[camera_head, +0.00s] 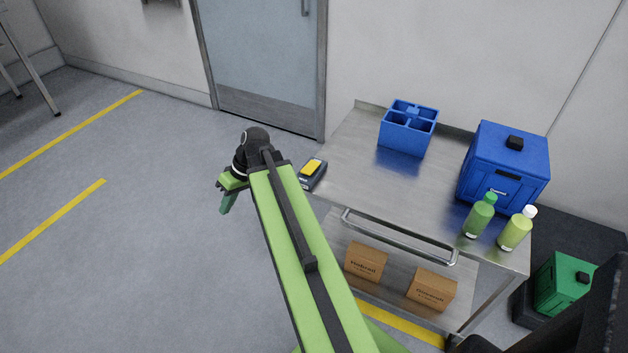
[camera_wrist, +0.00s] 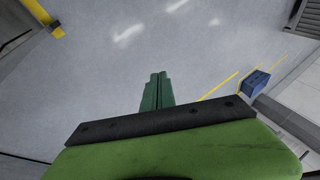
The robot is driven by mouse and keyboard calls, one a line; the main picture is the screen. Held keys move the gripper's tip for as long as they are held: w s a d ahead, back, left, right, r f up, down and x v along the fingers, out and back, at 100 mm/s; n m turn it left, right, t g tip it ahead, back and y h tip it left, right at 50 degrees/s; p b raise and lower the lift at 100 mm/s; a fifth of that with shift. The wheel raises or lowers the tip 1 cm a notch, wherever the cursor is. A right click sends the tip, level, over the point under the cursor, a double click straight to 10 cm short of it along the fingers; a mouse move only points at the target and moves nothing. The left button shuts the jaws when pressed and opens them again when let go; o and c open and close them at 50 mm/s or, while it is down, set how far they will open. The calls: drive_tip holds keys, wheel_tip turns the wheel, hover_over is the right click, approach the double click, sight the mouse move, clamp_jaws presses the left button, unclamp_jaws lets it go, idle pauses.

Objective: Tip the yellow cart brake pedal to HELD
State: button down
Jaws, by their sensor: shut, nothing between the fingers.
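The yellow brake pedal (camera_head: 313,167) sits in a dark housing at the left corner of the steel cart (camera_head: 345,165) in the head view. Its marking is too small to read, and I cannot tell which way the pedal is tipped. My gripper (camera_head: 225,207) is to the left of the pedal, clear of the cart and over the floor. Its green fingers are shut together with nothing between them, as the wrist view also shows (camera_wrist: 158,80). I cannot make out the pedal in the wrist view.
On the cart stand a blue divided caddy (camera_head: 408,130), a blue box (camera_head: 503,165), a green bottle (camera_head: 479,215) and a yellow-green bottle (camera_head: 516,230). Cardboard boxes (camera_head: 366,261) lie on the lower shelf. A handle rail (camera_head: 400,238) runs along the front. The floor at left is free.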

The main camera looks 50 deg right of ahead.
drive_tip(key=s+d+t+y+b, duration=0.1)
drive_tip(key=s+d+t+b, duration=0.2)
drive_tip(key=d, duration=0.7)
drive_tip(key=s+d+t+b, duration=0.2)
drive_tip(key=d+t+b, duration=0.2)
drive_tip(key=d, duration=0.7)
drive_tip(key=s+d+r+t+h+b, duration=0.1)
drive_tip(key=s+d+t, duration=0.1)
drive_tip(key=s+d, duration=0.3)
drive_tip(key=s+d+r+n+t+h+b, duration=0.1)
drive_tip(key=s+d+r+t, duration=0.1)
drive_tip(key=s+d, duration=0.3)
drive_tip(key=d, duration=0.3)
drive_tip(key=shift+s+d+r+t+b, duration=0.2)
drive_tip(key=shift+d+t+b, duration=0.1)
drive_tip(key=shift+t, duration=0.1)
drive_tip(key=b, duration=0.3)
hover_over(313, 177)
drive_tip(key=f, duration=0.2)
drive_tip(key=shift+w+d+f, duration=0.1)
drive_tip(key=shift+d+f, duration=0.2)
drive_tip(key=shift+f, duration=0.1)
wheel_tip(313, 177, down, 3)
drive_tip(key=b, duration=0.2)
drive_tip(key=shift+a+b, duration=0.15)
drive_tip(key=shift+b, duration=0.25)
drive_tip(key=shift+a+f+b, duration=0.1)
drive_tip(key=shift+f+b, duration=0.3)
